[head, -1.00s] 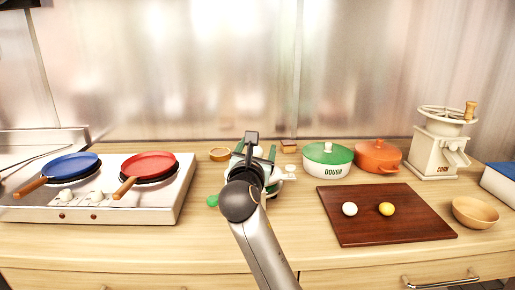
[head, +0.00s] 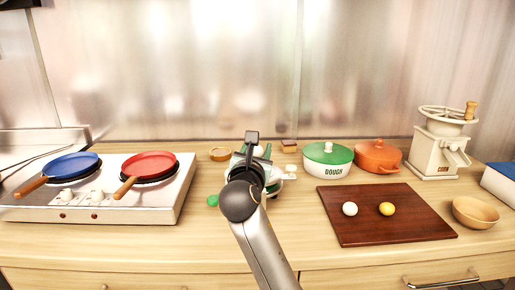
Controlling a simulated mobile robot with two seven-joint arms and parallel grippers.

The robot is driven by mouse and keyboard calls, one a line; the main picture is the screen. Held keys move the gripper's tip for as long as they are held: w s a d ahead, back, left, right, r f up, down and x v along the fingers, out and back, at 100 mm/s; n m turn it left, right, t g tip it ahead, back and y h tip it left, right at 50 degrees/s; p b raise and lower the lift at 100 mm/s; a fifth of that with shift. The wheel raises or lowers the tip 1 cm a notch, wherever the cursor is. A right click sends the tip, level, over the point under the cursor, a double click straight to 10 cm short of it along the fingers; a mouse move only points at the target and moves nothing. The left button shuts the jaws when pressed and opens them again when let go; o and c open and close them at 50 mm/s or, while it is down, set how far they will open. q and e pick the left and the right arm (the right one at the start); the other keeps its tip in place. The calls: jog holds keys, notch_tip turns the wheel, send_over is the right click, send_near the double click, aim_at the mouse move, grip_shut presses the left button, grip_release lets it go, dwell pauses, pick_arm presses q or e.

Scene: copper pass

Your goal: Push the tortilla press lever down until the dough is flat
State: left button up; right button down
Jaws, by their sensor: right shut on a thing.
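The green and white tortilla press (head: 288,176) stands on the counter, mostly hidden behind my right arm. A green knob (head: 212,200) shows at its left side. My right gripper (head: 253,150) is over the press, shut on what appears to be its lever; the arm's wrist covers the grip. The dough inside the press is hidden, so I cannot tell how flat it is. A white dough ball (head: 350,209) and a yellow dough ball (head: 387,209) lie on the dark board (head: 345,232). My left gripper is out of view.
A stove with a blue pan (head: 70,166) and a red pan (head: 150,164) is at left. A green-lidded dough pot (head: 328,160), an orange pot (head: 378,157), a corn grinder (head: 437,150) and a wooden bowl (head: 475,212) stand at right. The front counter strip is clear.

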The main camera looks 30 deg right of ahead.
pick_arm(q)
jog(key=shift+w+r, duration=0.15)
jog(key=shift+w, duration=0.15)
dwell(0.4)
